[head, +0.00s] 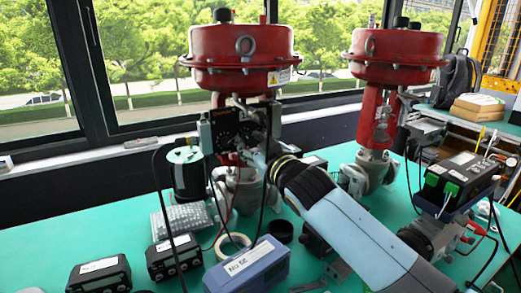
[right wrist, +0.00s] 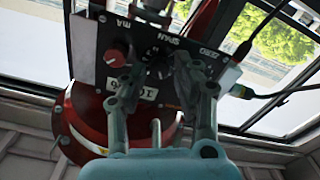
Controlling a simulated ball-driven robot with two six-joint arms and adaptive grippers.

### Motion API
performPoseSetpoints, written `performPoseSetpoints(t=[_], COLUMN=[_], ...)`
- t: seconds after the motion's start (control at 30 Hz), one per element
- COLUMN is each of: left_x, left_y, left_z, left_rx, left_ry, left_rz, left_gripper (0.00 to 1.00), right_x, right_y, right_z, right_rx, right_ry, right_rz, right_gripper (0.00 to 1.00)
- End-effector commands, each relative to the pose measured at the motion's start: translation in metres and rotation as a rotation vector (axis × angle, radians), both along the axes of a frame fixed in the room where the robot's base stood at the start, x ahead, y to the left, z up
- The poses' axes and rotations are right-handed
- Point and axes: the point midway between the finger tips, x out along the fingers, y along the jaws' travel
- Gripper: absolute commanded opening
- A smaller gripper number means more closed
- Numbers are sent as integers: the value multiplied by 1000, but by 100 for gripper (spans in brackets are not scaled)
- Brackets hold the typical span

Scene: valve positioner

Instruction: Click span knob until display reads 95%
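The positioner's dark panel (head: 226,128) stands in front of the left red actuator in the head view. In the right wrist view the panel (right wrist: 95,45) appears upside down, with a red knob (right wrist: 118,52) and the dark span knob (right wrist: 157,66) near the SPAN label. My right gripper (right wrist: 159,77) has its two fingers apart at the panel, one to each side of the span knob; contact is unclear. The display digits are tilted, partly covered and not surely readable. My left gripper is out of view.
A green table (head: 50,235) carries black boxes (head: 98,272), a blue box (head: 247,268), a tape ring (head: 232,246) and a dark cylinder (head: 188,172). A second red actuator (head: 395,50) stands to the right. Cables hang around the panel.

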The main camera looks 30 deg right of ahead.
Motion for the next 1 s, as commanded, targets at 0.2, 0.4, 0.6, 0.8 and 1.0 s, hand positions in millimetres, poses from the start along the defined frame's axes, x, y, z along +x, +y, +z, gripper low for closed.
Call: performPoseSetpoints(t=[0.2, 0.4, 0.6, 0.8, 1.0], left_x=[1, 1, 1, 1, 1], left_y=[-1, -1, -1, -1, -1], left_z=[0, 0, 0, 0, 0], left_rx=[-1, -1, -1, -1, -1], left_ry=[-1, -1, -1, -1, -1], left_rz=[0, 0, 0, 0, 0], left_gripper=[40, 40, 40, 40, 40], right_x=[-45, -87, -109, -113, -112], right_y=[3, 5, 7, 7, 7], right_z=[-1, -1, 0, 0, 0], right_rx=[-3, -3, -2, -1, -1], right_ry=[3, 3, 0, -1, -1], right_rz=[1, 1, 1, 1, 0], right_gripper=[31, 31, 31, 31, 31])
